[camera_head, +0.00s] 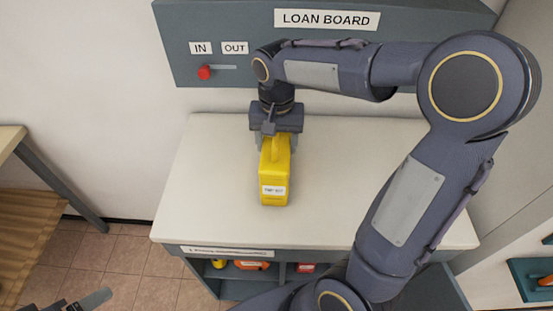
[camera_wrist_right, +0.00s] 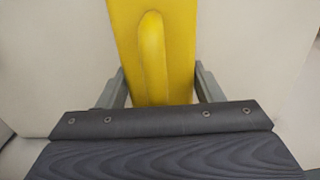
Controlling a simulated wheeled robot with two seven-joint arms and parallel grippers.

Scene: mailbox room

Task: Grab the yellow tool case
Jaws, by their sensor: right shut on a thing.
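The yellow tool case (camera_head: 274,188) stands on the white counter top (camera_head: 350,190), with a small white label on its front face. It also fills the upper middle of the right wrist view (camera_wrist_right: 178,75), where its raised handle ridge runs lengthwise. My right gripper (camera_head: 274,142) is above the rear part of the case with its fingers down. In the right wrist view its two fingers (camera_wrist_right: 162,88) lie on either side of the case, shut on it. The case's underside is hidden, so I cannot tell if it is lifted. My left gripper (camera_head: 80,302) shows only in part at the bottom left.
A loan board (camera_head: 230,90) with IN and OUT signs and a red slider knob (camera_head: 205,72) is on the wall behind. Shelves under the counter hold yellow, orange and red items (camera_head: 251,265). A wooden table (camera_head: 30,210) stands at left. The counter beside the case is clear.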

